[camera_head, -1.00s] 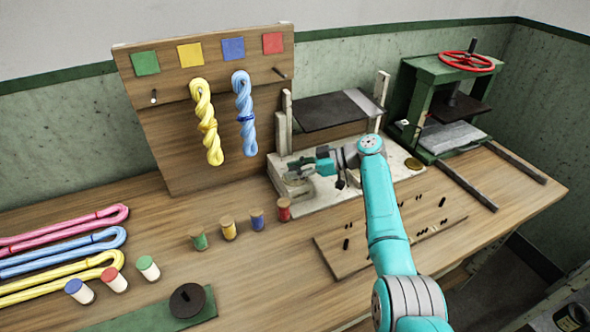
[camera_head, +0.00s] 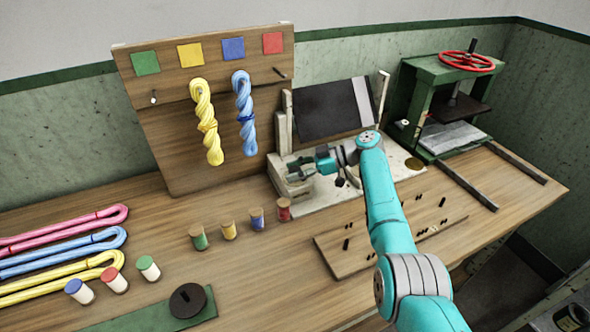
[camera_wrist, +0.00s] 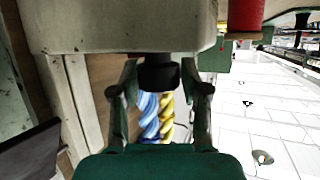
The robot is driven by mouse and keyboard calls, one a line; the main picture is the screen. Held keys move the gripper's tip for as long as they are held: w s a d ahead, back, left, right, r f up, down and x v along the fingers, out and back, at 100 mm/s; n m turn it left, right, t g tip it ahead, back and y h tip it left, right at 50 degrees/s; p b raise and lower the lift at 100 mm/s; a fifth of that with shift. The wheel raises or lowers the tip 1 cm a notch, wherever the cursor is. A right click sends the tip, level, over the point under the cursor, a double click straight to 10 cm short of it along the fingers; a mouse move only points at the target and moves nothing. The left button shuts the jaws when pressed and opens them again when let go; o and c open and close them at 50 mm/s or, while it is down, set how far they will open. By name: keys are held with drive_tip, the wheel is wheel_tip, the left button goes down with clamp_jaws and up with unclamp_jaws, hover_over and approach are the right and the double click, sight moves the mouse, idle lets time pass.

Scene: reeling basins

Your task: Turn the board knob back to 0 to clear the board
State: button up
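The board knob (camera_wrist: 158,74) is a short black cylinder on the front of the pale machine block in the wrist view. My gripper (camera_wrist: 160,72) has one fingertip on each side of it, and both seem to touch it. In the head view my gripper (camera_head: 298,174) is at the left front of the pale machine and hides the knob. The knob's setting cannot be read. The dark board (camera_head: 325,110) of the machine stands steeply tilted between pale posts, with a light strip at its right edge.
Yellow (camera_head: 206,122) and blue (camera_head: 244,112) skeins hang on the wooden pegboard behind. Several small spools stand left of my gripper, the red one (camera_head: 283,210) nearest. A green press (camera_head: 425,125) with a red wheel stands right. A low wooden panel with black pegs lies in front.

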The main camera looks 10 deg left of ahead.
drive_tip(key=shift+o, duration=0.6)
drive_tip(key=shift+r, duration=0.1)
drive_tip(key=v, duration=1.2)
drive_tip(key=shift+w, duration=0.1)
